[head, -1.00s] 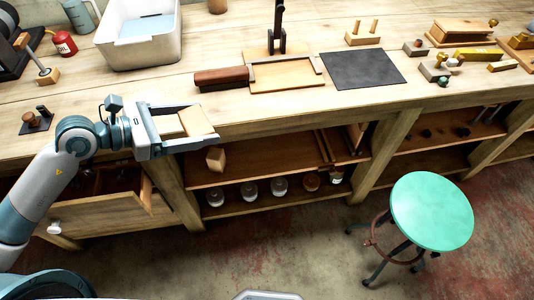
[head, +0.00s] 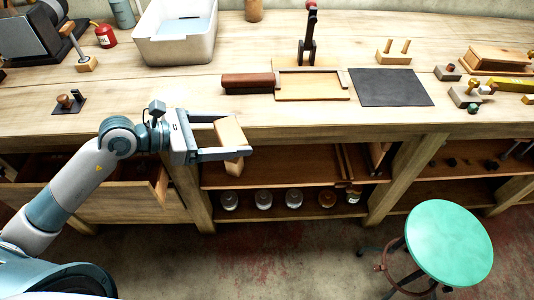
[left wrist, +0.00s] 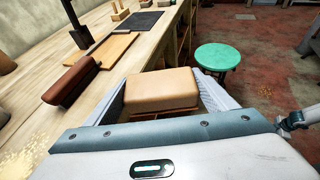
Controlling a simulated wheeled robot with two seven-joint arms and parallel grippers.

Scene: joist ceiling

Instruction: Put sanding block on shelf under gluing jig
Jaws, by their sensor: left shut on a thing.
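My left gripper (head: 218,141) is shut on a tan wooden block, which I take for the sanding block (head: 230,132). The block also shows between the fingers in the left wrist view (left wrist: 162,88). The gripper holds it at the bench's front edge, above and in front of the left end of the upper shelf (head: 290,172). The gluing jig (head: 312,86), a flat wooden board with a dark upright clamp, stands on the bench top above this shelf. Another small wooden piece (head: 233,165) shows just below the held block; its support is unclear. My right gripper is not in view.
Several jars (head: 264,199) stand on the lower shelf. Wooden strips lie at the upper shelf's right; its middle looks clear. An open drawer (head: 120,200) is left of the shelf. A green stool (head: 448,242) stands at right. A red-brown block (head: 247,83) lies beside the jig.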

